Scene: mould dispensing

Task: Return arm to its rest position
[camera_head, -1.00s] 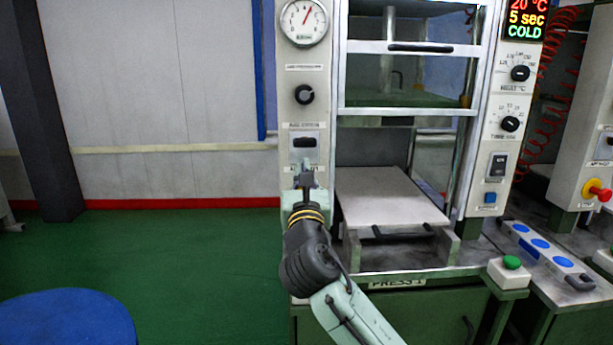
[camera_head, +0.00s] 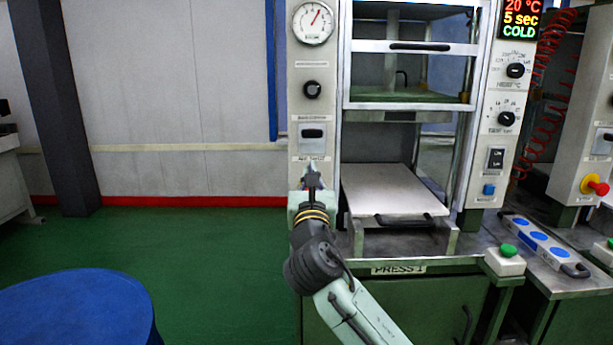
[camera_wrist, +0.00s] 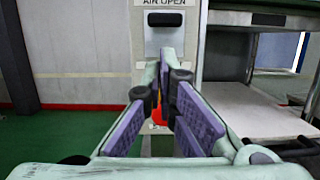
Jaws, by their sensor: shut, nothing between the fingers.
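My gripper (camera_head: 312,172) is held up in front of the left panel of the press, just below the black switch (camera_head: 312,133). In the wrist view my gripper (camera_wrist: 168,72) has its purple-padded fingers brought together at the tips, with nothing held. I cannot tell exactly how far the fingertips are from the panel. My arm reaches up from the bottom of the head view.
The press has a pale plate (camera_head: 390,190) with a black handle on its lower shelf. A green button box (camera_head: 506,260) and a blue-topped bar (camera_head: 540,240) sit at the right. A blue round surface (camera_head: 75,305) is at lower left. Green floor (camera_head: 220,270) is clear between.

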